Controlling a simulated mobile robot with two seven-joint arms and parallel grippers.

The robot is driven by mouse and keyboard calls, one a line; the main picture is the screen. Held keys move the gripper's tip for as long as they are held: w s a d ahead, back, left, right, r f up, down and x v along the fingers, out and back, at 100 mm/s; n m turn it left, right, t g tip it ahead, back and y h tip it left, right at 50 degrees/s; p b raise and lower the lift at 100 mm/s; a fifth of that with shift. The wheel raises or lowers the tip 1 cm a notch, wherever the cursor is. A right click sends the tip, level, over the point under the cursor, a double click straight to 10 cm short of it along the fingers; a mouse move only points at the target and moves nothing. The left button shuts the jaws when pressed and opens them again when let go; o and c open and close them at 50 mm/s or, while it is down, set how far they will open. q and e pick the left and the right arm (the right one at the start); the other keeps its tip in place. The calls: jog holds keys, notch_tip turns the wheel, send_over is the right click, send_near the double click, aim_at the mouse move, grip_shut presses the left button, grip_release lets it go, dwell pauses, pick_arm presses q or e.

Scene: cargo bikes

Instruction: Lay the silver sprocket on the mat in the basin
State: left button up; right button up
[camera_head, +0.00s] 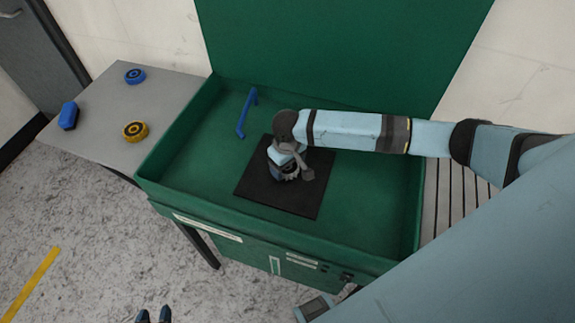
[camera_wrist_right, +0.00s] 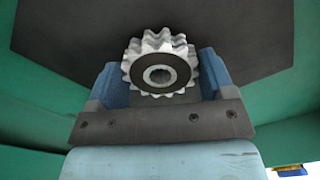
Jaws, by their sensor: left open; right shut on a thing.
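The silver sprocket (camera_wrist_right: 147,48) is a toothed ring with a dark hub face and a central bore. It sits between the two blue fingers of my right gripper (camera_wrist_right: 162,78), which is shut on it. In the head view, my right gripper (camera_head: 288,174) points down over the black mat (camera_head: 258,183), and the sprocket is mostly hidden by the gripper. The mat lies flat in the green basin (camera_head: 190,150). I cannot tell whether the sprocket touches the mat. My left gripper (camera_head: 154,316) is open and empty at the bottom edge, over the floor.
A blue bar-shaped handle (camera_head: 246,113) lies in the basin behind the mat. A grey table (camera_head: 100,105) at left bears a blue round part (camera_head: 135,76), a yellow round part (camera_head: 135,131) and a blue block (camera_head: 68,116). A slatted surface (camera_head: 440,205) is at right.

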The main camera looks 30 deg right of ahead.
jog(key=shift+f, duration=0.3)
jog(key=shift+f, duration=0.15)
jog(key=o, duration=1.1)
jog(key=shift+o, duration=0.2)
notch_tip(320, 180, up, 12)
